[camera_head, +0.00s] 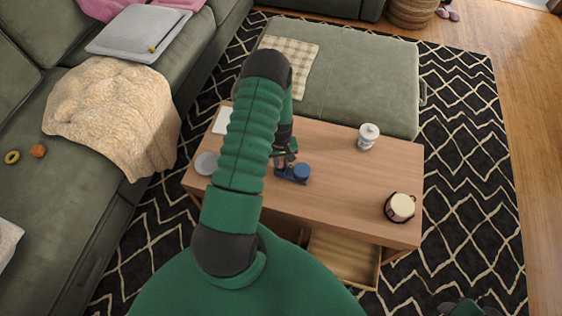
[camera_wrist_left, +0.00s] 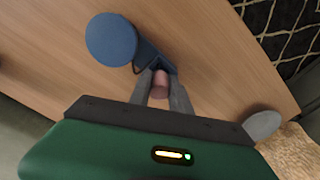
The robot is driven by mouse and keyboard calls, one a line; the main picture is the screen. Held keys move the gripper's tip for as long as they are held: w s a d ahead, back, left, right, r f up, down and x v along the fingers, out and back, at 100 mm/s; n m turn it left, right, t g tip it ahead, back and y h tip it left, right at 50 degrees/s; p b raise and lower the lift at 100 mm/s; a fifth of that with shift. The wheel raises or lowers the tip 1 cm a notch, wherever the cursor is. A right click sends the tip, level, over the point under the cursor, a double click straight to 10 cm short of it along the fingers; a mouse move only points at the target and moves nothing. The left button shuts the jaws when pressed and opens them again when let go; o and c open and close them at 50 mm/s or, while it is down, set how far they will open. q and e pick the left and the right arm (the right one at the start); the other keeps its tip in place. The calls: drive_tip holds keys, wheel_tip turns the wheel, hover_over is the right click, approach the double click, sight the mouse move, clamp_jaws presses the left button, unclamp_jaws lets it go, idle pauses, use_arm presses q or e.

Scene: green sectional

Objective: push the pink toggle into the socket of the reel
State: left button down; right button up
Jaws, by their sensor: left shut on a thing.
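The blue reel (camera_head: 301,171) lies on the wooden coffee table (camera_head: 345,190). In the left wrist view its round drum (camera_wrist_left: 111,39) is at the upper left, with a dark blue base reaching to the right. My left gripper (camera_head: 285,160) points down at the base's left end. In the left wrist view its two grey fingers (camera_wrist_left: 162,86) are shut on the pink toggle (camera_wrist_left: 160,78). The toggle is right at the base's end, where the fingers partly hide it. I cannot tell whether it touches or enters the socket. My right gripper is not in view.
A white lidded jar (camera_head: 368,137) and a cream candle in a dark holder (camera_head: 400,207) stand on the table's right part. A grey round dish (camera_head: 206,163) is at its left. An open drawer (camera_head: 342,260) juts from the front. The table between reel and candle is clear.

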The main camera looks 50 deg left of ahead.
sight(281, 160)
use_arm(q)
drive_tip(key=shift+f+b, duration=0.5)
drive_tip(key=shift+f, duration=0.25)
drive_tip(key=c, duration=1.1)
unclamp_jaws()
wheel_tip(281, 160, up, 17)
drive_tip(key=p, duration=0.4)
drive_tip(key=shift+f, duration=0.15)
